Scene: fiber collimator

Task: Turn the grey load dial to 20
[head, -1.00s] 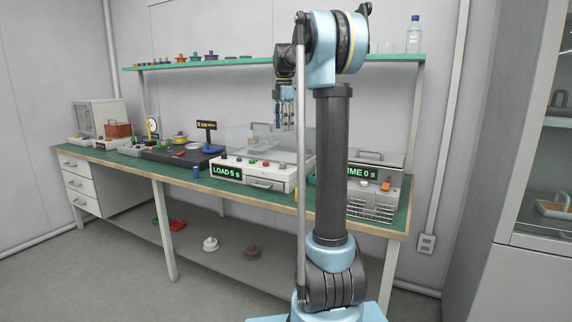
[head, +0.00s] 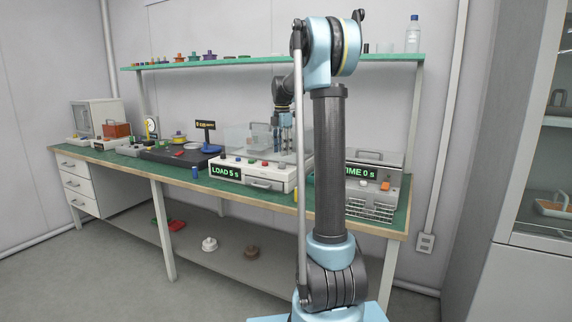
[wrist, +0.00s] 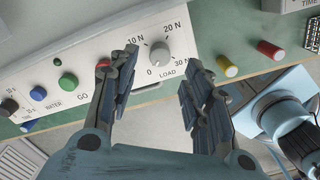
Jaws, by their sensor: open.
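The grey load dial (wrist: 160,54) sits on a white panel (wrist: 60,65) in the wrist view, ringed by marks from 0 to 30 N. Its exact setting is too small to read. My gripper (wrist: 160,88) is open and empty, with one finger on each side of the dial's line and the dial just beyond the fingertips. I see no contact. In the head view my gripper (head: 284,138) hangs over the white instrument (head: 262,182), whose display (head: 226,172) starts with LOAD 5. The dial is hard to pick out there.
Red (wrist: 103,66), blue (wrist: 69,81) and green (wrist: 38,93) buttons lie left of the dial. A yellow cylinder (wrist: 227,66) and a red one (wrist: 270,50) stand to its right on the green bench. A second unit with a TIME display (head: 361,172) stands at right.

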